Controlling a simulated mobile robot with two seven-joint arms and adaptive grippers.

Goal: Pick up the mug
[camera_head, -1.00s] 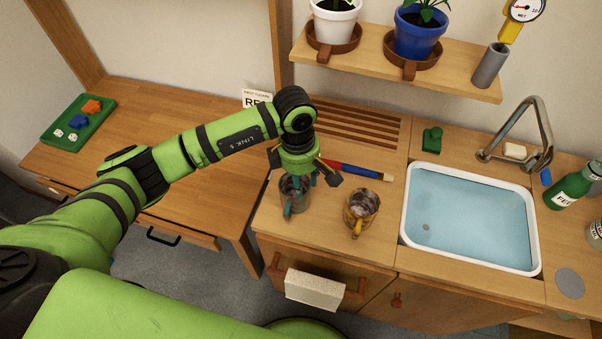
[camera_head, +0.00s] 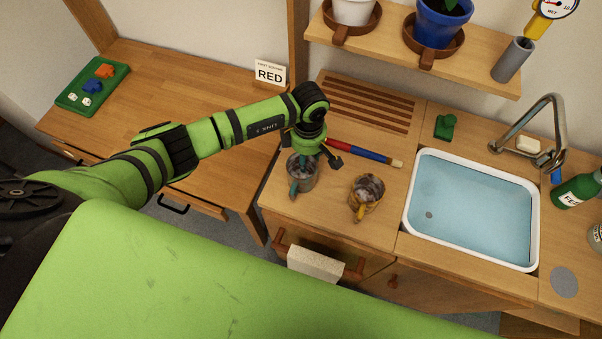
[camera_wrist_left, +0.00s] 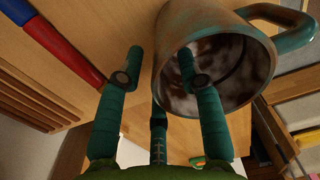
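A worn grey mug with a teal handle (camera_head: 303,179) stands on the wooden counter, partly hidden by my left gripper (camera_head: 308,155) just above it. In the left wrist view the mug's open mouth (camera_wrist_left: 232,72) faces the camera at upper right. My left gripper (camera_wrist_left: 160,80) is open there. A second, yellow-brown mug with a yellow handle (camera_head: 367,194) stands to the right. My right gripper is not in view.
A red-and-blue rod (camera_head: 362,152) lies behind the mugs. A water-filled sink (camera_head: 472,210) is to the right, with a faucet (camera_head: 553,125) behind it. A shelf with plant pots (camera_head: 480,65) overhangs the back. A towel (camera_head: 316,264) hangs below the front edge.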

